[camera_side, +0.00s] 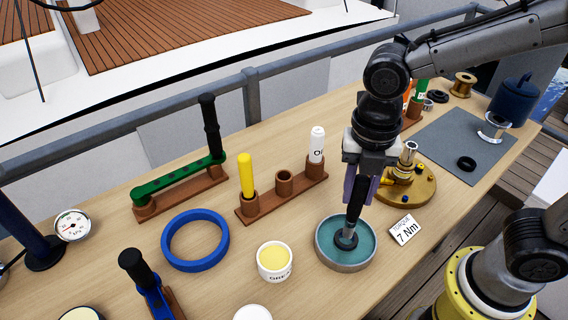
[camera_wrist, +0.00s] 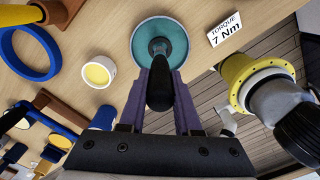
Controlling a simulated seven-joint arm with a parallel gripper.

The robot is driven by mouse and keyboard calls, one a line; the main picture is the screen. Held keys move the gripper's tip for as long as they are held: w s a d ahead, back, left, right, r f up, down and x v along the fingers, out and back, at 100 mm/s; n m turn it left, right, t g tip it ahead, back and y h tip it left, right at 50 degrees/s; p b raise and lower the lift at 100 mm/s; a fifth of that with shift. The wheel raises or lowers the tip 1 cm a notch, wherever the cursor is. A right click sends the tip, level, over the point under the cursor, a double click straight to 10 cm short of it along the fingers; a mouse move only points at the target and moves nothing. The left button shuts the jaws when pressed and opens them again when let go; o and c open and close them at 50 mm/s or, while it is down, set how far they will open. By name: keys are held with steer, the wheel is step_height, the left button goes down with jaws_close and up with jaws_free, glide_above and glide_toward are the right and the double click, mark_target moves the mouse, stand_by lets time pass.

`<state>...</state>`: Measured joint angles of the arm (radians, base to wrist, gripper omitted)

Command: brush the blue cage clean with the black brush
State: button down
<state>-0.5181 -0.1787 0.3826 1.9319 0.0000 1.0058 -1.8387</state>
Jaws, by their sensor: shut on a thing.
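The blue cage, which I take to be the blue ring (camera_side: 195,266), lies flat on the bench left of the dish; it also shows at the upper left of the wrist view (camera_wrist: 30,76). My gripper (camera_side: 357,190) points down and is shut on the handle of the black brush (camera_side: 354,210). The brush is nearly upright, its round head inside the round dish (camera_side: 345,267) with teal contents. In the wrist view, the purple fingers stand on both sides of the black handle (camera_wrist: 160,92). The bristles are hidden.
A cream grease pot (camera_side: 275,263) stands between ring and dish. A wooden rack (camera_side: 262,207) with a yellow marker and a white tube stands behind. A green wrench (camera_side: 178,180) is left, a brass hub (camera_side: 408,185) and a torque card (camera_side: 405,231) right.

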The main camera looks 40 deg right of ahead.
mark_target(363, 177)
stand_by(0.3)
steer(key=shift+f, duration=1.55)
steer(key=shift+r, duration=0.1)
steer(key=shift+r, duration=2.35)
steer(key=shift+r, duration=2)
